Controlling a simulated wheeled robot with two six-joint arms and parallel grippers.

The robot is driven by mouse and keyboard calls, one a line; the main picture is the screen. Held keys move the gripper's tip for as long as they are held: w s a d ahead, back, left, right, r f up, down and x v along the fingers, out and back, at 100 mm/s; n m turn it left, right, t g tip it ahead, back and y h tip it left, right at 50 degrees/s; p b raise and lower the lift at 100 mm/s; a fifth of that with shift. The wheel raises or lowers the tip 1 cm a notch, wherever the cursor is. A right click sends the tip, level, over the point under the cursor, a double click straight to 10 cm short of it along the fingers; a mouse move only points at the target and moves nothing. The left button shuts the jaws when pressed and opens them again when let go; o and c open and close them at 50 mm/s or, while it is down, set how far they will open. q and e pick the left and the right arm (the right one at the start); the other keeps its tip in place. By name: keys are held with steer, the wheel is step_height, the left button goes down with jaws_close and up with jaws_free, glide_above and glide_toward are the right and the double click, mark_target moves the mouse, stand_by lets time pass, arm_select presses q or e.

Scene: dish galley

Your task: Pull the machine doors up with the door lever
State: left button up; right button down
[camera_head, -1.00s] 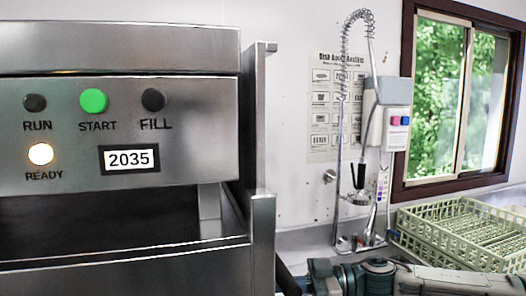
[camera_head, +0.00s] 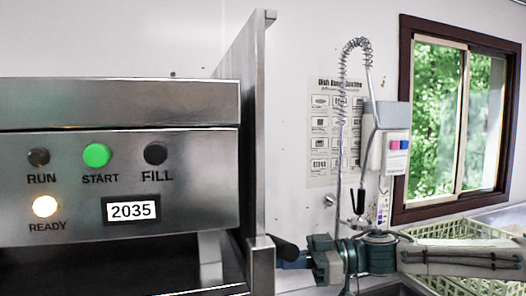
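The steel dish machine (camera_head: 60,185) fills the left of the view, with its control panel facing me. A tall steel door plate (camera_head: 251,130) stands up along its right side, its top well above the machine's top edge. The black grip of the door lever (camera_head: 285,246) shows just right of the machine's corner post. My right gripper (camera_head: 292,262) comes in from the right and appears shut on this grip; its fingertips are partly hidden. The rest of the lever is hidden behind the post. My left gripper is not in view.
A green dish rack (camera_head: 452,231) sits on the counter at right, partly behind my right arm. A spray hose (camera_head: 341,130) and a wall dispenser (camera_head: 388,135) stand behind. The wall above the lever is clear beside the poster (camera_head: 335,120).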

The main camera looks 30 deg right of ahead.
steer(key=r, duration=0.2)
steer(key=shift+w+r, duration=0.2)
steer(key=shift+r, duration=0.2)
steer(key=r+p, duration=0.2)
steer(key=p, duration=0.1)
steer(key=shift+w+d+r, duration=0.1)
steer(key=shift+w+r, duration=0.1)
steer(key=shift+w, duration=0.15)
steer(key=shift+w+d+r+b, duration=0.1)
steer(key=shift+w+r+b, duration=0.1)
steer(key=shift+b, duration=0.15)
steer(key=w+d+r+p, duration=0.1)
steer(key=w+r+p, duration=0.2)
steer(key=r, duration=0.3)
steer(key=w+d+r+p, duration=0.1)
steer(key=w+r+p, duration=0.25)
steer(key=r, duration=0.35)
steer(key=s+d+f, duration=0.3)
steer(key=s+d, duration=0.2)
steer(key=d, duration=0.3)
